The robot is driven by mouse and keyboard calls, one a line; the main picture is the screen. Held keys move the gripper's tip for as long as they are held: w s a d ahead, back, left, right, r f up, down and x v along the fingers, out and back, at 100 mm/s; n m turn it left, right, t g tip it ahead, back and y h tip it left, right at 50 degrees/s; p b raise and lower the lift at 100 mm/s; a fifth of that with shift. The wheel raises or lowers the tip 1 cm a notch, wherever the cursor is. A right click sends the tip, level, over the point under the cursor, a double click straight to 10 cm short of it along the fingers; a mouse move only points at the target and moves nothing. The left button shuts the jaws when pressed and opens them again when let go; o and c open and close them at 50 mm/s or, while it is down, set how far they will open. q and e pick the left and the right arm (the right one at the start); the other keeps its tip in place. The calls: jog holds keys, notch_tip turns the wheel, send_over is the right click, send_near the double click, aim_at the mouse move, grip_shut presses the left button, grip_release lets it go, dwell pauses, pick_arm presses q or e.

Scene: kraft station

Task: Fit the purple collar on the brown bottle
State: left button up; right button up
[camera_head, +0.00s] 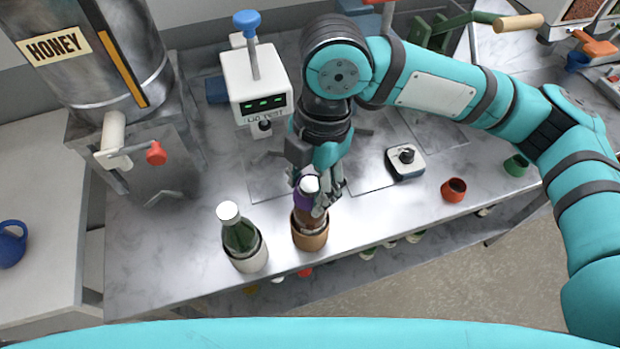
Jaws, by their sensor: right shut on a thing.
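The brown bottle (312,218), with a white cap, stands in a tan cup (310,240) near the front edge of the metal table. The purple collar (301,198) is at the bottle's neck, just below the cap, partly hidden by my fingers. My right gripper (322,194) is shut on the purple collar, reaching down from behind the bottle. I cannot tell whether the collar is fully around the neck or seated. My left gripper is not in view.
A green bottle (240,237) in a white cup (249,262) stands close to the left. A white test device (257,85) and honey tank (100,55) stand behind.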

jog(key=shift+f, duration=0.1)
jog(key=o, duration=0.8)
jog(key=shift+o, duration=0.4)
jog(key=o, duration=0.4)
jog(key=shift+o, duration=0.2)
jog(key=shift+r+p, duration=1.55)
jog(key=shift+p, duration=0.5)
